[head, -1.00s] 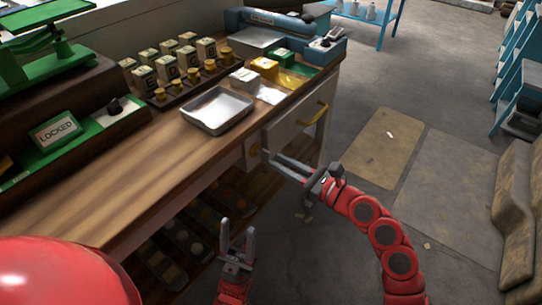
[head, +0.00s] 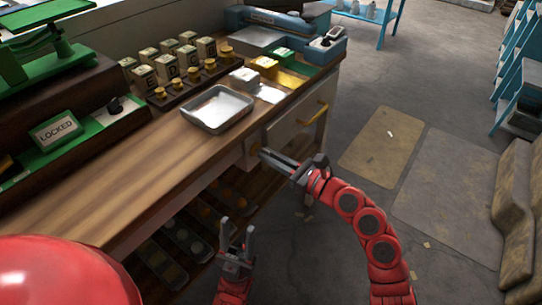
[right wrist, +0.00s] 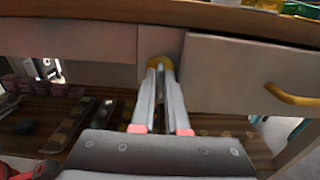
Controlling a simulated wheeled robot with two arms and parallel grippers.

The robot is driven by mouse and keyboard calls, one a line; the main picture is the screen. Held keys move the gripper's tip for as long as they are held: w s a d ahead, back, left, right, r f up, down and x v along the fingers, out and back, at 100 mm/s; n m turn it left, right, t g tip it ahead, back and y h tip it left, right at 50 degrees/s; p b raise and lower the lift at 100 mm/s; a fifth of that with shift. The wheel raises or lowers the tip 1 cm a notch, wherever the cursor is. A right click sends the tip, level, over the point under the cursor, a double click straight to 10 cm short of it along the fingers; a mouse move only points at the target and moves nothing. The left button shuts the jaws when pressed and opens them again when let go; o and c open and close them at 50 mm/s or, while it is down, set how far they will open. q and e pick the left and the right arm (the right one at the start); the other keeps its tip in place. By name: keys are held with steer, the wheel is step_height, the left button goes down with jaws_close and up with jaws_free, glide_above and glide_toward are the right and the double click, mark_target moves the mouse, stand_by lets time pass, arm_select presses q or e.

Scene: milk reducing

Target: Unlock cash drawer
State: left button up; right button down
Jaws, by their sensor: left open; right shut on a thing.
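A pale drawer front (head: 292,125) with a brass handle (head: 313,114) is under the right end of the wooden counter. A round brass lock piece (right wrist: 160,61) sits on the narrow panel left of the drawer. My right gripper (head: 263,153) is shut on this lock piece; its fingertips (right wrist: 161,69) cover its lower part in the right wrist view. A sign reading "LOCKED" (head: 55,132) stands on the green panel at left. My left gripper (head: 237,230) is open and empty, low in front of the counter.
A metal tray (head: 217,108) lies on the counter (head: 150,180). Several cartons (head: 172,66) and brass-topped pieces stand behind it. A lower shelf with round items (head: 195,243) is under the counter. The floor to the right is open, with flat mats (head: 381,147).

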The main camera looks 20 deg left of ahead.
steer(key=shift+w+d+f+m+p, duration=0.1)
steer(key=shift+m+p, duration=3.75)
steer(key=shift+m, duration=0.65)
steer(key=shift+w+f+m+p, duration=0.1)
steer(key=shift+m+p, duration=3.75)
steer(key=shift+m, duration=0.65)
steer(key=c, duration=1.2)
jaws_free()
steer(key=shift+c, duration=0.2)
